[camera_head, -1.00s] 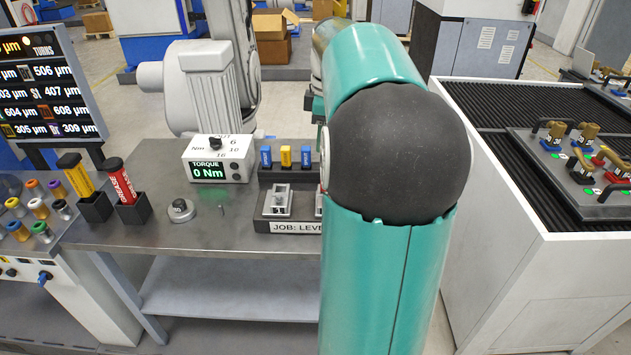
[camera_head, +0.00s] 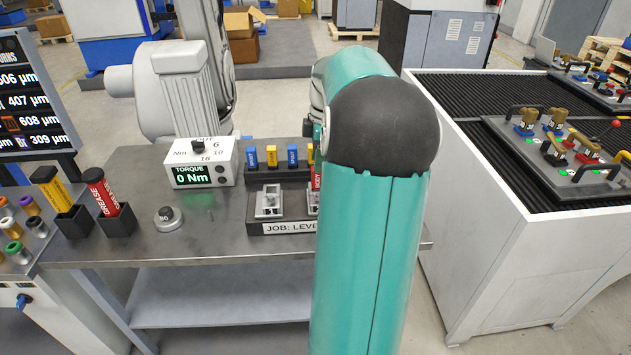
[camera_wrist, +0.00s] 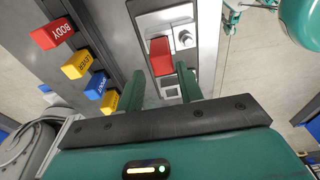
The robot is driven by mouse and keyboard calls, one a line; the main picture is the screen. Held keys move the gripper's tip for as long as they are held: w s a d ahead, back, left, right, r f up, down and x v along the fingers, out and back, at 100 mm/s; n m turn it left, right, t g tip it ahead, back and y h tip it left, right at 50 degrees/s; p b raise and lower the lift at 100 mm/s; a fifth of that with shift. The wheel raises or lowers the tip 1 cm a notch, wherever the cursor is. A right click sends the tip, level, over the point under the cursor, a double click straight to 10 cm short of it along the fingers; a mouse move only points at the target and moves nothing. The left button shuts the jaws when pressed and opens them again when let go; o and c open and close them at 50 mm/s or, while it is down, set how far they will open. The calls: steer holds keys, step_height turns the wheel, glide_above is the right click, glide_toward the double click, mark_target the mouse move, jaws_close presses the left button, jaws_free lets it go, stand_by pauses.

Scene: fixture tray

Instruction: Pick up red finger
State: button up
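In the wrist view, a plain red finger (camera_wrist: 161,57) stands in a pale grey fixture on the job tray, between and just beyond my fingertips. My gripper (camera_wrist: 160,74) is open; its two green fingers are apart, with nothing clearly held. A second red block marked BODY (camera_wrist: 52,33) sits at the end of a row of labelled blocks at the left. In the head view, a red piece marked BODY (camera_head: 316,178) shows partly beside my arm. My arm hides my gripper and the right part of the job tray (camera_head: 283,228) there.
Yellow (camera_wrist: 76,66) and blue (camera_wrist: 96,86) blocks stand left of my fingers. In the head view, a torque box (camera_head: 203,163), a round knob (camera_head: 167,218) and two grease tubes stand left on the bench (camera_head: 215,245). A white cabinet (camera_head: 500,250) stands right.

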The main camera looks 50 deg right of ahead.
mark_target(316, 175)
steer(key=shift+s+f, duration=0.15)
steer(key=shift+f, duration=0.5)
steer(key=f, duration=0.4)
steer(key=shift+w+a+f, duration=0.15)
steer(key=shift+w+a, duration=0.05)
steer(key=shift+a, duration=0.05)
jaws_close()
